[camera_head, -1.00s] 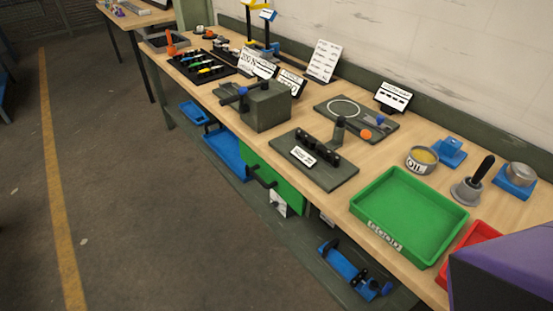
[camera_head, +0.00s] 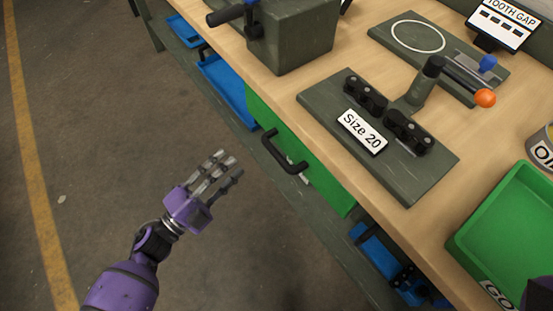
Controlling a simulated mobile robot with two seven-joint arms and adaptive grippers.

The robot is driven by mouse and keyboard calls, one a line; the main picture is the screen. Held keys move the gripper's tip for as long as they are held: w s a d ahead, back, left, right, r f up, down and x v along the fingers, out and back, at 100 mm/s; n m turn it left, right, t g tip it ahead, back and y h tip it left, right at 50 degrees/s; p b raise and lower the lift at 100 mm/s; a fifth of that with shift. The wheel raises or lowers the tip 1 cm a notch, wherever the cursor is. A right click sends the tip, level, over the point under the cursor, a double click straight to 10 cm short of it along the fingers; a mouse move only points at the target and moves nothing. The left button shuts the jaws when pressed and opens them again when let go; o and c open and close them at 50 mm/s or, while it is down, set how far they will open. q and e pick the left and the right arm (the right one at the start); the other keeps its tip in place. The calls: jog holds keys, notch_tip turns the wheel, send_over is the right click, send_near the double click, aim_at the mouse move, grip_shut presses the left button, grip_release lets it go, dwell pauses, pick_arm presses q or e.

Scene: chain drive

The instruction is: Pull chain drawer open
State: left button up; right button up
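The chain drawer's green front (camera_head: 325,182) is set under the workbench's front edge, below the Size 20 plate. Its black bar handle (camera_head: 281,155) stands out from the front. The drawer looks closed, with its front near the bench edge. My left gripper (camera_head: 223,165) is in front of the drawer, to the left of the handle and apart from it. Its grey fingers are spread and hold nothing. My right gripper is not in view; only a dark purple piece, likely of my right arm, shows at the lower right corner.
The Size 20 plate (camera_head: 420,176) with black chain pieces lies on the bench above the drawer. A dark green block (camera_head: 297,40) stands behind left. A green tray (camera_head: 507,225) is at right. Blue bins (camera_head: 228,90) sit on the lower shelf. The floor left of the bench is clear.

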aim_at(276, 153)
pick_arm(q)
jog(key=w+d+m+g+h+b, duration=0.1)
jog(key=d+m+g+h, duration=0.1)
jog(key=d+m+g, duration=0.1)
jog(key=w+d+m+g+h+b, duration=0.1)
jog(key=d+m+g+h, duration=0.1)
jog(key=d+m, duration=0.3)
jog(key=w+d+r+m+g+h+b, duration=0.1)
jog(key=d+m+g+b, duration=0.1)
jog(key=m+g, duration=0.3)
jog(key=shift+w+d+h, duration=0.3)
jog(key=shift+d+h, duration=0.1)
jog(key=shift+d, duration=0.5)
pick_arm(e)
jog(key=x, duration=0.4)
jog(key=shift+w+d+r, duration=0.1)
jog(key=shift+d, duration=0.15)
pick_arm(q)
grip_shut()
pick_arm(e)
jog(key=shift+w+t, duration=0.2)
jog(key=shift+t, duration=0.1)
